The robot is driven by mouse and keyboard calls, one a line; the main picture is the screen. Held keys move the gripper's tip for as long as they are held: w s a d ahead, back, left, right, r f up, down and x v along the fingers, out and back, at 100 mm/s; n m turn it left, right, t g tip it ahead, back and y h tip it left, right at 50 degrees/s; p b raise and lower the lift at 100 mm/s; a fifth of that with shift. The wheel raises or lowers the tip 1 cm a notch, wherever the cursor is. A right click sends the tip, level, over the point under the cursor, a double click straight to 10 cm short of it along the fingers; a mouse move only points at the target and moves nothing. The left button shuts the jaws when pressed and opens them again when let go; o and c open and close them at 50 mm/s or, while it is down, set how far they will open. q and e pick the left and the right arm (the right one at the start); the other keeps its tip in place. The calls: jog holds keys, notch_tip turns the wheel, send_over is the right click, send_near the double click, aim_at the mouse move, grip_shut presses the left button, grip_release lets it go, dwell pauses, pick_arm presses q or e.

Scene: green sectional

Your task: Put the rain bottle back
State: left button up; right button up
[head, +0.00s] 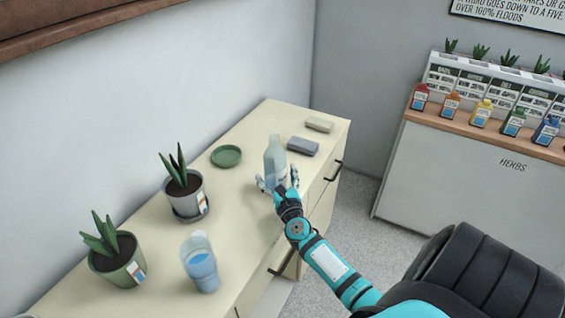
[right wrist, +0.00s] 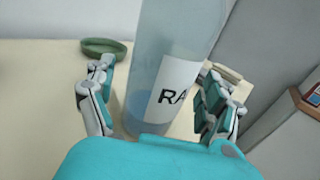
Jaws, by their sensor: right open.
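The rain bottle (head: 275,158) is a clear, pale blue bottle with a white label, standing upright on the cream cabinet top (head: 240,205). In the right wrist view the bottle (right wrist: 165,65) fills the middle, and its label shows the letters "RA". My right gripper (head: 278,182) is at the bottle, with one finger on each side of it. In the right wrist view the fingers of the right gripper (right wrist: 158,105) are spread around the bottle and look apart from it. The bottle's cap is out of the wrist view. My left gripper is not in view.
A clear jug of blue water (head: 202,268), two potted plants (head: 187,195) (head: 118,258) and a green saucer (head: 226,156) stand on the cabinet. A grey block (head: 302,146) and a beige block (head: 319,124) lie behind the bottle. A herbs counter (head: 470,180) with several coloured bottles is at right.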

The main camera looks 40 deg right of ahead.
jog(key=b+v, duration=0.1)
jog(key=v, duration=1)
jog(key=shift+r, duration=0.1)
